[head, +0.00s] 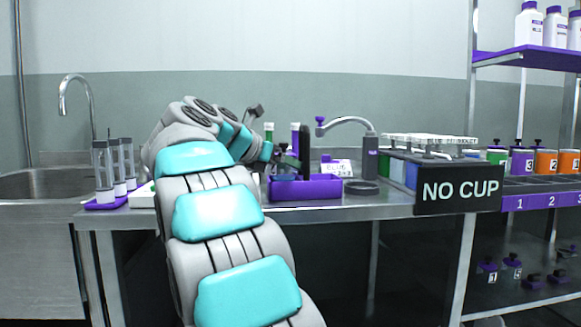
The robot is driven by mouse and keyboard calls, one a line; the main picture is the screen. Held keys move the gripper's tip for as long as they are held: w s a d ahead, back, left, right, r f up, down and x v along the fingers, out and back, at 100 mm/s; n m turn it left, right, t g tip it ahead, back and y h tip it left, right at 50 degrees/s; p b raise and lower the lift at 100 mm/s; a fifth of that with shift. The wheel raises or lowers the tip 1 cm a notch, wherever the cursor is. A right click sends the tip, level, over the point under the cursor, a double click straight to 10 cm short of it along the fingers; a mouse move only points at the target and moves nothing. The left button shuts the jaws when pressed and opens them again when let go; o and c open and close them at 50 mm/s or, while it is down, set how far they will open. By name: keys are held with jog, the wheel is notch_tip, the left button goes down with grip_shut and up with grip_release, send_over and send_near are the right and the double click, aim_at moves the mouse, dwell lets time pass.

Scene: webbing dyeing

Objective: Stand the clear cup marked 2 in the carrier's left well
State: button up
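A purple open-topped carrier (318,188) stands on the steel bench, right of my arm. My gripper (291,158) is at the end of my arm, at or just above the carrier. One dark upright finger shows; the rest is partly hidden by my wrist, so I cannot tell whether it is open or holds anything. I cannot make out the carrier's separate wells from here. No clear cup marked 2 can be picked out; a cup between the fingers or in the carrier could be hidden.
Clear cylinders stand on a purple tray (106,203) at left, by the sink (38,168). A grey curved spout (350,124) stands behind the carrier. The NO CUP sign (460,191) hangs at right. Numbered colored jars, including orange 2 (545,162), sit on the right rack.

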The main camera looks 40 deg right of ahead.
jog(key=v, duration=1.1)
